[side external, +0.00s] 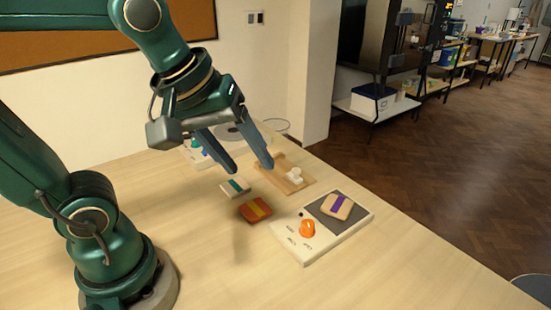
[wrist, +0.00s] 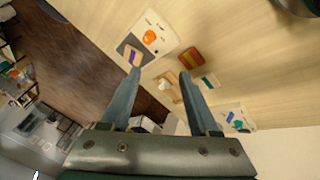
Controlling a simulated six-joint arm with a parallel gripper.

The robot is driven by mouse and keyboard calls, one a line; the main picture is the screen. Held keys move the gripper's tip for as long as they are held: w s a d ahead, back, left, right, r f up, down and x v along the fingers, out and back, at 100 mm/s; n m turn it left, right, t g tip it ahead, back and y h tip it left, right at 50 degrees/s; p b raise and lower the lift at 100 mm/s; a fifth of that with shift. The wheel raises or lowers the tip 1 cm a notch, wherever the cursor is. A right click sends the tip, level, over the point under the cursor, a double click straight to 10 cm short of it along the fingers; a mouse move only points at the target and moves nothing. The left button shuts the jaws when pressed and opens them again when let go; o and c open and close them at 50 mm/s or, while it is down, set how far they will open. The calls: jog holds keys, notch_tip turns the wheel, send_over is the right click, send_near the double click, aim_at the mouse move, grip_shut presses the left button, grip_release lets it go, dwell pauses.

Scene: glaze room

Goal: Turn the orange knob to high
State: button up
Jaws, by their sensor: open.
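The orange knob (side external: 307,228) sits on the front part of a white panel (side external: 329,240) with small dark markings around it. I cannot read which marking it points at. The knob also shows in the wrist view (wrist: 150,37), at the top beyond my fingertips. Behind it on the panel is a dark grey pad (side external: 353,220) with a tan block with a purple stripe (side external: 337,207) on it. My gripper (side external: 246,172) is open and empty, in the air above the table, to the left of and behind the knob. Its two fingers also show in the wrist view (wrist: 160,72).
An orange-brown block with a yellow stripe (side external: 255,210) and a white block with a green stripe (side external: 235,187) lie left of the panel. A wooden board (side external: 272,178) with a white piece (side external: 295,175) lies behind. The table's front is clear.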

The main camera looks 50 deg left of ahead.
jog(key=w+d+f+n+g, duration=0.1)
jog(key=w+f+n+g, duration=0.1)
jog(key=w+n, duration=0.5)
jog(key=g, duration=0.3)
send_over(308, 223)
jog(key=shift+n, duration=0.3)
notch_tip(308, 223, down, 9)
jog(key=shift+f, duration=2.6)
grip_shut()
